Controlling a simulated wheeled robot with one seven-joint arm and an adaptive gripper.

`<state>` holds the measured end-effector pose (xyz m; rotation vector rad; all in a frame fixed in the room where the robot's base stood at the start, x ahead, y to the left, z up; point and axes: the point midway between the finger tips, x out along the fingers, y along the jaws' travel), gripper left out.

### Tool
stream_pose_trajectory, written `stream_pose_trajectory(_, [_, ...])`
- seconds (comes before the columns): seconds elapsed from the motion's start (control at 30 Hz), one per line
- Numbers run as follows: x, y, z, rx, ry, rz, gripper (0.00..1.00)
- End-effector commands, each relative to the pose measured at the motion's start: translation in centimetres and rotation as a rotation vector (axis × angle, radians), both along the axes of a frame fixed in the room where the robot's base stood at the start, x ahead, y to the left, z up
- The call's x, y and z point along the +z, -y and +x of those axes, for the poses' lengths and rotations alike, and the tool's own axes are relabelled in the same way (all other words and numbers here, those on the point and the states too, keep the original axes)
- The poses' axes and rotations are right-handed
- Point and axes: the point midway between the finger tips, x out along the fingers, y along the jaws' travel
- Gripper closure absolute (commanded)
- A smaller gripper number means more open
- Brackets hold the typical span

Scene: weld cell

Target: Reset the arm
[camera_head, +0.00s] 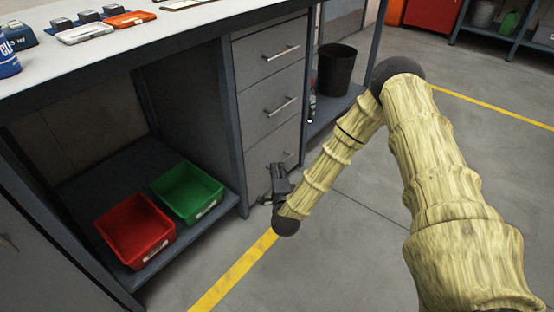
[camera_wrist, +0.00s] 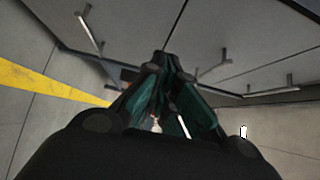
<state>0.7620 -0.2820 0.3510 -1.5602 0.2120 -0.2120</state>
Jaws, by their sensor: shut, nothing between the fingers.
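My arm, in a pale yellow cover, reaches down in front of the workbench in the head view. My gripper (camera_head: 280,181) is at its end, low beside the bottom drawer (camera_head: 285,150) of the bench. In the wrist view my gripper (camera_wrist: 164,62) has its fingertips together, with nothing held between them. The drawer fronts and their bar handles show beyond it in the wrist view. Whether the gripper touches the bottom drawer or its handle, I cannot tell.
A red bin (camera_head: 137,231) and a green bin (camera_head: 188,192) stand on the low shelf at left. A black waste bin (camera_head: 336,70) stands right of the drawers. Several items lie on the benchtop (camera_head: 160,40). The grey floor (camera_head: 345,245) at front is clear.

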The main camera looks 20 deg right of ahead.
Motion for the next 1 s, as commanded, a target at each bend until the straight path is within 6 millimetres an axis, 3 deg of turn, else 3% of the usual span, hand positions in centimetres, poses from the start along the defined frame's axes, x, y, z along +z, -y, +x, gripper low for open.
stream_pose_trajectory(0.3, [-0.2, -0.3, -1.0, 0.004, -0.011, -0.004, 1.0])
stream_pose_trajectory(0.47, [-2.7, -2.7, -2.8, 0.085, -0.136, -0.08, 1.0])
stream_pose_trajectory(0.57, [-5.9, -5.3, -5.7, 0.194, -0.294, -0.182, 1.0])
stream_pose_trajectory(0.73, [-11.5, -8.9, -13.0, 0.427, -0.587, -0.398, 1.0])
stream_pose_trajectory(0.87, [-14.8, -10.1, -19.7, 0.619, -0.792, -0.561, 1.0])
stream_pose_trajectory(1.0, [-17.1, -10.1, -27.4, 0.835, -0.996, -0.727, 1.0])
